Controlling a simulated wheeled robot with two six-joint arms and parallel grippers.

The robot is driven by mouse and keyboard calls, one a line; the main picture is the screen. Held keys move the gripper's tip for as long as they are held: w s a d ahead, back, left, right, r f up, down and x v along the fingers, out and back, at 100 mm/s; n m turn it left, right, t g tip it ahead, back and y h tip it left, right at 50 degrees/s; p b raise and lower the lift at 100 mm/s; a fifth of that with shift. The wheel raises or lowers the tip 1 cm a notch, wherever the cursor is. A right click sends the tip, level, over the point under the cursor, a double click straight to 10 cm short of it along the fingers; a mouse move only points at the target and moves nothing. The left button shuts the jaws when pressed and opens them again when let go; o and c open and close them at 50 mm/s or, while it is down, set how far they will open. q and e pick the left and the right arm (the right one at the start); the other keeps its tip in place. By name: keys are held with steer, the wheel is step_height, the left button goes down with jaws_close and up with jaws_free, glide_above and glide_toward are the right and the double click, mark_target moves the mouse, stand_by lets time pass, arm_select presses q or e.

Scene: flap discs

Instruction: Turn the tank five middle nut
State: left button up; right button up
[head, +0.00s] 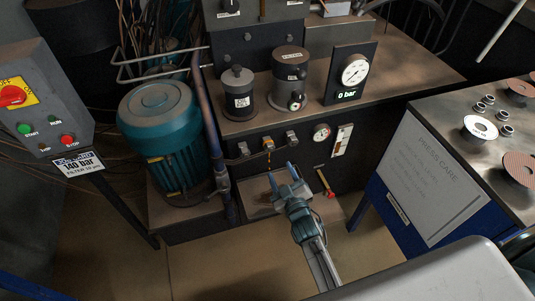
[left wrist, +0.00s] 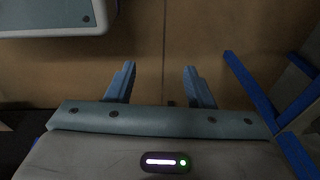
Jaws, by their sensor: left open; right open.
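A dark hydraulic tank (head: 345,178) stands under the bench top, and I cannot read a number on it. A row of three fittings runs along its upper front: a left nut (head: 243,149), a middle nut (head: 268,144) and a right nut (head: 291,137). An amber streak hangs below the middle nut. My right gripper (head: 282,173) is open and empty, a little below the middle and right nuts and apart from them in the picture. My left gripper (left wrist: 160,78) is open and empty over bare floor in the left wrist view; it is not in the head view.
A teal motor (head: 163,130) and an upright pipe (head: 208,125) stand left of the nuts. A gauge (head: 321,133), a level glass (head: 342,140) and a red-handled valve (head: 325,183) are to the right. A press-care cabinet (head: 425,180) stands farther right. The floor (head: 230,265) in front is clear.

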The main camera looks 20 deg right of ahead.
mark_target(271, 151)
steer(key=w+b, duration=0.1)
steer(key=w, duration=0.7)
steer(key=shift+w, duration=0.75)
arm_select(q)
steer(key=r, duration=0.1)
steer(key=w+r, duration=0.1)
steer(key=r, duration=0.1)
steer(key=shift+w+d, duration=0.2)
steer(key=shift+w, duration=0.05)
arm_select(e)
steer(key=shift+a, duration=0.1)
steer(key=c, duration=1)
